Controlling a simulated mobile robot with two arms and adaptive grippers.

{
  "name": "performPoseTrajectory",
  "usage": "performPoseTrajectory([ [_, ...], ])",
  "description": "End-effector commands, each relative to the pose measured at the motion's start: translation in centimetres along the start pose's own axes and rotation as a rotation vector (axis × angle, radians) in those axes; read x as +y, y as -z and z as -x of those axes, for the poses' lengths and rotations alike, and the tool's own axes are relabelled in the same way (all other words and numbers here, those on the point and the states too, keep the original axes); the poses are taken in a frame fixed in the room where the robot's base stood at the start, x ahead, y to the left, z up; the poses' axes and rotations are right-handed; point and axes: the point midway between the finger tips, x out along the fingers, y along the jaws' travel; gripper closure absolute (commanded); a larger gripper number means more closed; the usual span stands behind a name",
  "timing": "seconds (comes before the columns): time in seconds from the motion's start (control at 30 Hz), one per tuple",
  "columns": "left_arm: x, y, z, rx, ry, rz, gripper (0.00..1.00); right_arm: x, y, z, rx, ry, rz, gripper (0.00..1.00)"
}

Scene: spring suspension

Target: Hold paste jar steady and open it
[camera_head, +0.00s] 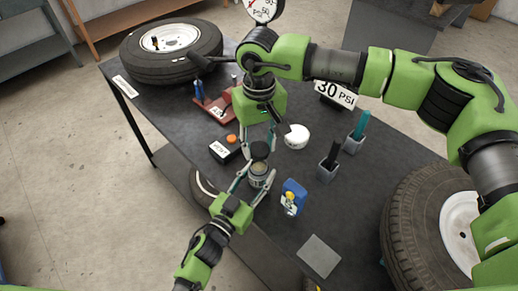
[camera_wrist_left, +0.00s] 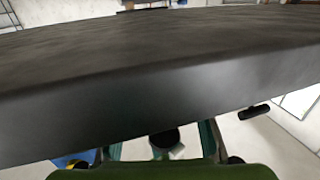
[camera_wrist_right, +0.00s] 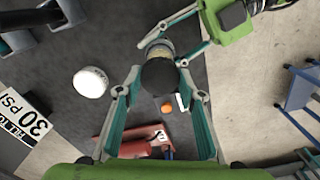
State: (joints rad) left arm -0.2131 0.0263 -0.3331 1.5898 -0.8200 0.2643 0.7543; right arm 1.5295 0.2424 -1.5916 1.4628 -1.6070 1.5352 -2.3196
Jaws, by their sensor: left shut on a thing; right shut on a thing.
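The paste jar (camera_head: 258,171) is a small pale jar with a yellowish band, held upright at the table's near edge. Its black lid (camera_head: 259,150) is directly above the body; I cannot tell whether there is a gap between them. My left gripper (camera_head: 257,177) is shut on the jar body from the near side. My right gripper (camera_head: 260,146) reaches down from above and is shut on the lid. The right wrist view shows the lid (camera_wrist_right: 159,77) between my right fingers and the jar body (camera_wrist_right: 158,48) beyond it. In the left wrist view the dark lid (camera_wrist_left: 165,138) shows between the fingers.
A black box (camera_head: 225,150) with an orange cap (camera_head: 232,138) stands left of the jar. Tires rest at back left (camera_head: 140,68) and right (camera_head: 400,225).

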Motion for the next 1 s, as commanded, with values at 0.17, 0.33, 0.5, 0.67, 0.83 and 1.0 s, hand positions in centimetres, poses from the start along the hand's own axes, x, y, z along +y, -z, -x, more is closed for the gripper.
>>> performPoseTrajectory([
  [0.17,0.0,-0.1,0.0,-0.002,0.0,0.0,0.48,0.0,0.0,0.0,0.0,0.0,0.0,0.9],
  [0.33,0.0,-0.1,0.0,-0.002,0.0,0.0,0.42,0.0,0.0,-0.1,0.0,0.0,0.0,0.9],
  [0.5,0.0,0.0,0.0,-0.001,0.0,0.0,0.42,0.0,0.0,-0.1,0.0,0.0,0.0,0.9],
  [0.67,0.0,-0.2,1.1,-0.003,0.0,0.0,0.42,0.0,0.0,-0.1,0.0,0.0,0.0,0.9],
  [0.83,0.0,-0.2,4.2,-0.006,0.001,0.0,0.42,0.0,0.0,-0.1,0.0,0.0,0.0,0.9],
  [1.0,0.0,-0.2,7.8,-0.005,0.0,0.001,0.42,0.0,0.0,-0.1,0.0,0.0,0.0,0.9],
])
